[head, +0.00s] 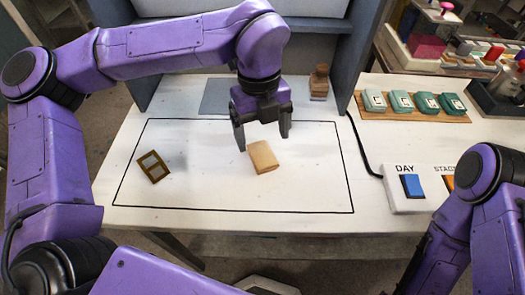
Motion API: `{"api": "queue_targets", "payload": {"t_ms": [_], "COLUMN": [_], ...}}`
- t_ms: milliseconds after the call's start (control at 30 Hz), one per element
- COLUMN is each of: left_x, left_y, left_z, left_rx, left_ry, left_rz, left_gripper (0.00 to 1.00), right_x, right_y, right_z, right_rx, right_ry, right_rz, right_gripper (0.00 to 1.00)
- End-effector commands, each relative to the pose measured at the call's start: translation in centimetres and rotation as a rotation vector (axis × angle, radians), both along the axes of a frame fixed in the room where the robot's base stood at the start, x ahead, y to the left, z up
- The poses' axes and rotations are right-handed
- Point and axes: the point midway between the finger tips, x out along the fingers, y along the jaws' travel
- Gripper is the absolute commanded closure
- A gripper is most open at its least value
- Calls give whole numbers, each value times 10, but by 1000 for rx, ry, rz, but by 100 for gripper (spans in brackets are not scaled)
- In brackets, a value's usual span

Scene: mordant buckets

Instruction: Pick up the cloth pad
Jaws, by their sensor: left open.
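The cloth pad, a tan, block-like piece (263,158), lies on the white table inside the black outlined rectangle, a little right of its middle. My left gripper (263,142) points down just behind and above the pad.
A grey mat (216,96) and a brown stack (319,83) are behind. Green blocks stand on a wooden board (415,116). A panel with a blue switch (412,186) is right. The outline's front is clear.

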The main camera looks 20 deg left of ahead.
Motion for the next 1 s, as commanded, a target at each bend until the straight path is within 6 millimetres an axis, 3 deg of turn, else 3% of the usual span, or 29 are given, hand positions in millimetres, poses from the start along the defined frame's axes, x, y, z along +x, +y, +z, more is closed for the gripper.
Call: {"api": "queue_targets", "payload": {"t_ms": [300, 567, 733, 767, 1000], "left_x": [-1, -1, -1, -1, -1], "left_y": [2, 1, 1, 1, 1], "left_z": [-50, -55, -54, -54, -54], "left_rx": [1, 0, 0, 0, 0], "left_ry": [3, 0, 0, 0, 0], "left_rz": [-2, -4, -4, -4, -4], "left_gripper": [14, 14, 69, 73, 73], "right_x": [1, 1, 1, 0, 1], "right_y": [0, 0, 0, 0, 0], "right_z": [11, 10, 10, 10, 10], "right_rx": [0, 0, 0, 0, 0], "right_ry": [-1, -1, -1, -1, -1], "right_rz": [0, 0, 0, 0, 0], "right_gripper": [100, 100, 100, 100, 100]}}
